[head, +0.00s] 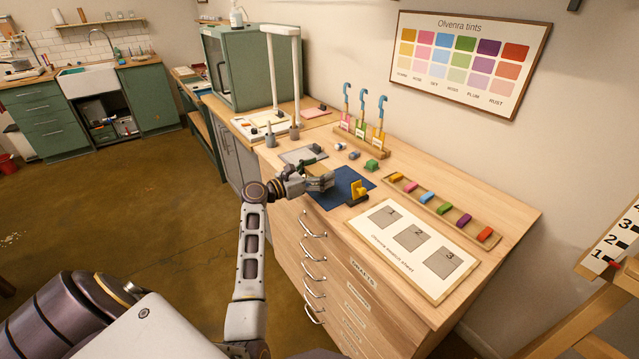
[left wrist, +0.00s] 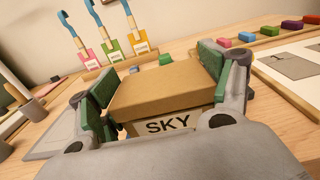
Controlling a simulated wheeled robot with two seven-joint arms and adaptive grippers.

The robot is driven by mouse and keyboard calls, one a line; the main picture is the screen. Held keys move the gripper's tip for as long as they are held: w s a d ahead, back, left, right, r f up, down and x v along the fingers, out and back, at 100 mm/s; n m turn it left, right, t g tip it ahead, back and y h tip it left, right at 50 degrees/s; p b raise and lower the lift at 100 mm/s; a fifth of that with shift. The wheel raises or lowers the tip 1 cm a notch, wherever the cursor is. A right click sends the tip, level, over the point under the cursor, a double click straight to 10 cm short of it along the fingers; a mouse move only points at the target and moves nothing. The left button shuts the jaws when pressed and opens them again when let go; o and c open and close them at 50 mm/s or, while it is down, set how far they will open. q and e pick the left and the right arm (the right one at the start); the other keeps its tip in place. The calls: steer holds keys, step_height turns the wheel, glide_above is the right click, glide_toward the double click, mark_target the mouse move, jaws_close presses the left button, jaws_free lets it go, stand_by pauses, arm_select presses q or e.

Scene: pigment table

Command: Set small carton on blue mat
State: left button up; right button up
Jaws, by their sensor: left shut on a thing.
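My left gripper (head: 316,182) is shut on a small tan carton (left wrist: 168,93), with a green-padded finger on each side of it. The carton's near face carries a label reading SKY in the left wrist view. In the head view the carton (head: 323,183) is partly hidden by the gripper, at the left part of the blue mat (head: 336,197). I cannot tell whether it touches the mat. A yellow block with a dark base (head: 357,191) stands at the mat's right edge. My right gripper is not in view.
Behind the mat are a green block (head: 371,165) and a wooden rack (head: 361,142) with several blue-hooked tagged items. To the right lie a tray of coloured blocks (head: 440,207) and a numbered board (head: 437,262). A grey mat (head: 296,155) lies to the left.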

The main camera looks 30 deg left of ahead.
arm_select(q)
steer(key=shift+f+b, duration=0.3)
steer(key=shift+f, duration=1.65)
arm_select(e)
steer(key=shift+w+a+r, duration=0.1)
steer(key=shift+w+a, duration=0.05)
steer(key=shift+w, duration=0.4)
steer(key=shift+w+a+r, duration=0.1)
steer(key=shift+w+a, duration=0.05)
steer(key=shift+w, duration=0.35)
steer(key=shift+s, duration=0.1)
arm_select(q)
steer(key=o, duration=1.1)
steer(key=shift+f, duration=0.1)
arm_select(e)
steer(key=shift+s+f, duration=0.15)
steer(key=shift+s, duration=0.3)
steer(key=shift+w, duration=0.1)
